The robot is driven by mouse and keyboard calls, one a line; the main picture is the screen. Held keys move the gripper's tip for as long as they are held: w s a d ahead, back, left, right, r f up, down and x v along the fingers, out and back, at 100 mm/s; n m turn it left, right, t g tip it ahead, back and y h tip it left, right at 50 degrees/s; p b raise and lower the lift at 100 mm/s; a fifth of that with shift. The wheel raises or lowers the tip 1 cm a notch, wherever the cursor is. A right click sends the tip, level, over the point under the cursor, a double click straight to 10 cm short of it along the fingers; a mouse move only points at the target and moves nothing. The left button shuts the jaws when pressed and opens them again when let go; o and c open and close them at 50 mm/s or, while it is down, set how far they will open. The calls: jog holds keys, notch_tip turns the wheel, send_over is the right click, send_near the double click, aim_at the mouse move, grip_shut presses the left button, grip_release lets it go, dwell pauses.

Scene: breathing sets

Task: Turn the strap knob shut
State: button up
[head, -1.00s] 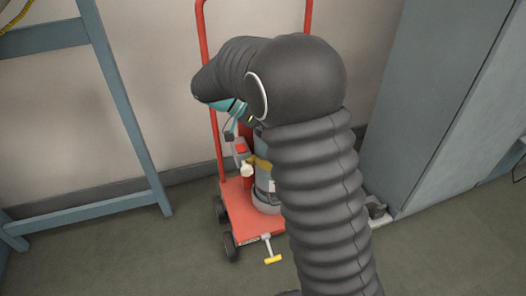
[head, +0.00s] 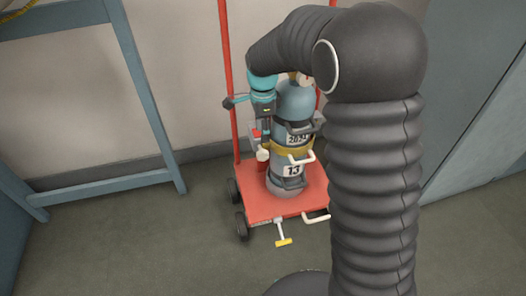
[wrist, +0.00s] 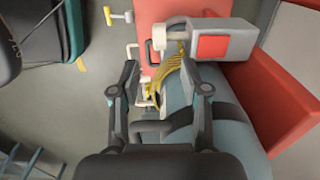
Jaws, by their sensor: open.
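A grey-blue cylinder (head: 295,104) stands upright on a red cart (head: 250,205), with a yellow strap (head: 290,147) around it. A cream knob (head: 263,155) shows at the cylinder's left side, below a small box with a red face. In the wrist view the cream knob (wrist: 170,33) sits beside the grey box (wrist: 225,45), just beyond my fingertips, by the strap (wrist: 172,72). My gripper (wrist: 160,68) is open, its fingers spread with nothing held. In the head view my gripper (head: 265,138) hangs in front of the cylinder's left side, just above the knob.
Pale handles (head: 304,158) stick out from the cylinder's right side. The cart has red uprights (head: 229,90) and a yellow-ended pedal (head: 283,242) at its front. A blue frame (head: 145,95) stands left and a grey cabinet (head: 475,110) right. Floor in front is clear.

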aim_at(263, 151)
notch_tip(263, 151, down, 10)
jog(key=shift+r, duration=0.25)
grip_shut()
